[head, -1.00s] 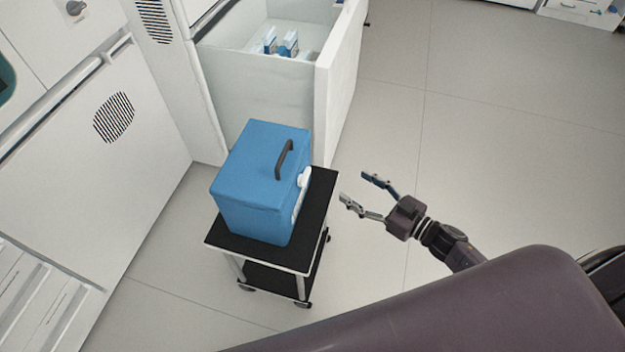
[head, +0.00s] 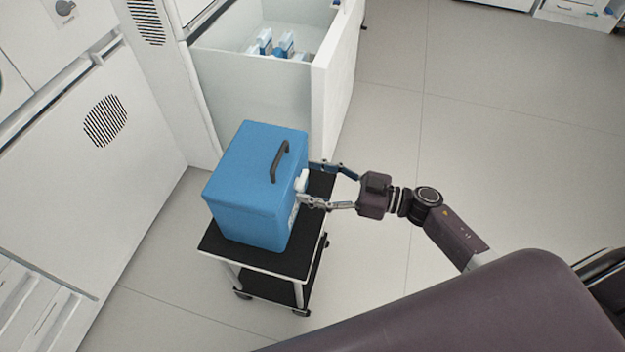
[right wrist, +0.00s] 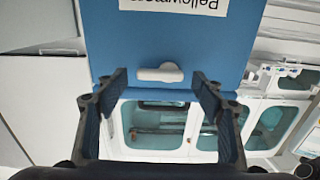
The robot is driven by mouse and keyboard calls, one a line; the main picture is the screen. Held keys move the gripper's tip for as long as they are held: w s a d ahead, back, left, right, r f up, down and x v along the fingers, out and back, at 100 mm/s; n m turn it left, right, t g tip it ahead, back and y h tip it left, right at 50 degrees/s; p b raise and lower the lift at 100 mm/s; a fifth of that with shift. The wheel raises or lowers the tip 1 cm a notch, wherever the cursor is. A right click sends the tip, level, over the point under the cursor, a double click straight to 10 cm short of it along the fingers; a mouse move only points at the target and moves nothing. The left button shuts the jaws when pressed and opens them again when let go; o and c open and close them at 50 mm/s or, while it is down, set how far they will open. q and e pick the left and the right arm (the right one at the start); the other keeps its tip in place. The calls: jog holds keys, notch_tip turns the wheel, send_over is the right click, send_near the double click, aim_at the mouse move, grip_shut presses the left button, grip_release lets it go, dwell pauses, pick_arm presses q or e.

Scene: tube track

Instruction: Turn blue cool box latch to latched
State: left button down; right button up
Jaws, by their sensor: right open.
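The blue cool box (head: 250,190) stands on a small black-topped cart, its dark handle (head: 279,161) on the lid. Its white latch (head: 301,181) is on the right side face. In the right wrist view the latch (right wrist: 160,74) lies horizontal on the blue face (right wrist: 205,45). My right gripper (head: 313,182) is open, its two fingers on either side of the latch in the head view. In the right wrist view the right gripper (right wrist: 160,85) has its fingertips left and right of the latch, with gaps on both sides. Contact with the box cannot be told. My left gripper is not in view.
The cart (head: 290,262) has a black top and wheels. An open white drawer (head: 335,85) with blue and white items stands behind it. White cabinets (head: 75,170) line the left. Floor to the right is clear.

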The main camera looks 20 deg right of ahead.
jog(key=shift+a, duration=0.1)
jog(key=c, duration=1.2)
jog(key=shift+o, duration=0.2)
